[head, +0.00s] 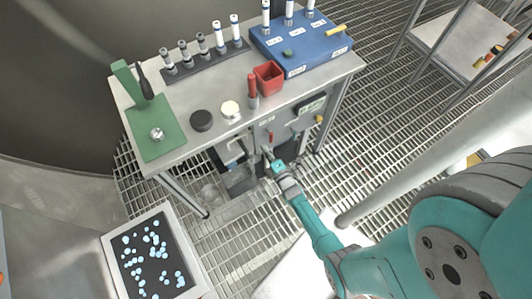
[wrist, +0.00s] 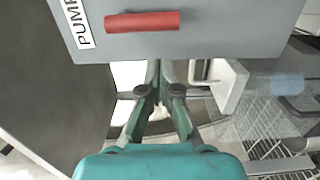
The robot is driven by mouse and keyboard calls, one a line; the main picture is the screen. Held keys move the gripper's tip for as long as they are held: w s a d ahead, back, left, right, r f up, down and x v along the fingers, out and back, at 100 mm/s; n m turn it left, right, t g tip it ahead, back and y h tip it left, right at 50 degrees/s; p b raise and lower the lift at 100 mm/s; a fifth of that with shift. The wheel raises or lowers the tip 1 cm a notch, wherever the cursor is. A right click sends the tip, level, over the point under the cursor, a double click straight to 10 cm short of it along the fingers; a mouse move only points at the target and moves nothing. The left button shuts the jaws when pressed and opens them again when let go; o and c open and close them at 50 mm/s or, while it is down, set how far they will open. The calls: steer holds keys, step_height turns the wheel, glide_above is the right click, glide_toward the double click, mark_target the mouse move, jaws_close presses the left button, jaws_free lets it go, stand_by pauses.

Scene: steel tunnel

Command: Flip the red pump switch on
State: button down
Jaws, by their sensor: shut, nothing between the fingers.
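The red pump switch (wrist: 142,21) is a red bar on a grey panel (wrist: 225,25) in the wrist view, beside a white label (wrist: 78,22) reading "PUMP", partly cut off. In the head view the switch (head: 270,137) is a small red mark on the front panel under the bench top. My gripper (wrist: 160,70) is shut and empty. In the wrist view its fingertips are at the panel's lower edge, below the red bar and apart from it in the picture. In the head view my gripper (head: 267,158) is close to the panel, below the switch; contact cannot be told.
The bench top (head: 190,138) holds a red cup (head: 268,78), a blue rack (head: 300,50), a green board (head: 157,130) and several vials. A white bracket (head: 233,150) juts from the front, left of my gripper. A yellow knob (head: 319,119) is at right.

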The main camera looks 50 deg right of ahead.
steer(key=shift+d, duration=1.15)
steer(key=shift+s+d+n, duration=0.1)
steer(key=shift+d+n, duration=0.1)
steer(key=shift+n, duration=0.5)
steer(key=shift+s+d+r+n+t, duration=0.2)
steer(key=shift+d+n, duration=0.65)
steer(key=shift+n, duration=1.3)
steer(key=shift+s+d+r+n+t, duration=0.2)
steer(key=shift+d+n, duration=0.65)
steer(key=shift+n, duration=1.35)
steer(key=shift+s+d+r+n, duration=0.1)
steer(key=shift+s+d+n, duration=0.2)
steer(key=shift+d+n, duration=1.2)
steer(key=shift+a+r+n, duration=0.3)
steer(key=shift+a+n, duration=0.2)
steer(key=shift+n, duration=0.15)
steer(key=shift+s+f, duration=0.1)
